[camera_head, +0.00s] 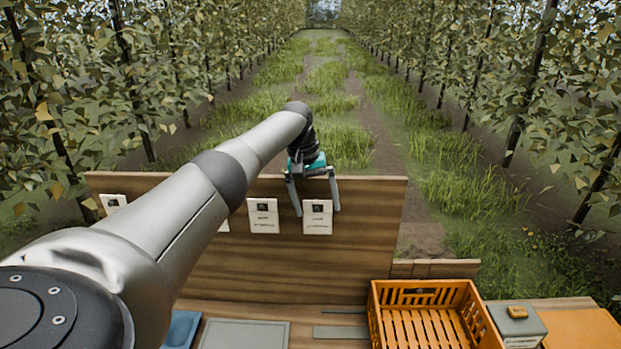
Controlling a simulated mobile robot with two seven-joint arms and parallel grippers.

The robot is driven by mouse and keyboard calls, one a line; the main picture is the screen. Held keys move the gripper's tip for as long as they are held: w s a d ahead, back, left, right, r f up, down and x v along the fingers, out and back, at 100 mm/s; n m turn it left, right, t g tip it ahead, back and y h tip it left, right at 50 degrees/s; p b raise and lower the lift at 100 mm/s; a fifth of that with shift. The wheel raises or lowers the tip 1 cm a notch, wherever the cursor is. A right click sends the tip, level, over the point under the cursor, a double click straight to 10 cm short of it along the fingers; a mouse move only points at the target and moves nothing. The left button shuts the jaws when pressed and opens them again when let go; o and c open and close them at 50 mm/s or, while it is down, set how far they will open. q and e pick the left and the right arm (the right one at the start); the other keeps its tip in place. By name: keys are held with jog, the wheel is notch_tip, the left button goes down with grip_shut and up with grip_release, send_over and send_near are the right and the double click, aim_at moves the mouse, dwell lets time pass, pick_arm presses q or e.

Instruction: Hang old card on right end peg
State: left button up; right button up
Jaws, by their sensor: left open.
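My left gripper (317,211) is open at the top edge of the wooden board (360,250). Its two fingers point down on either side of the rightmost white card (318,226), and I cannot tell whether they touch it. This card hangs upright against the board, with a dark patch at its top and small print. Another white card (263,220) hangs to its left, and one more (113,202) is at the far left. My left arm covers part of the board between them. I cannot make out the pegs or tell which card is the old one. My right gripper is out of view.
An orange slatted crate (425,292) stands at the lower right. A grey panel (245,334) and a blue tray (182,329) lie below the board. Orchard rows stand behind.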

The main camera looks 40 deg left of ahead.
pick_arm(q)
jog(key=b+v, duration=0.1)
jog(key=v, duration=1.3)
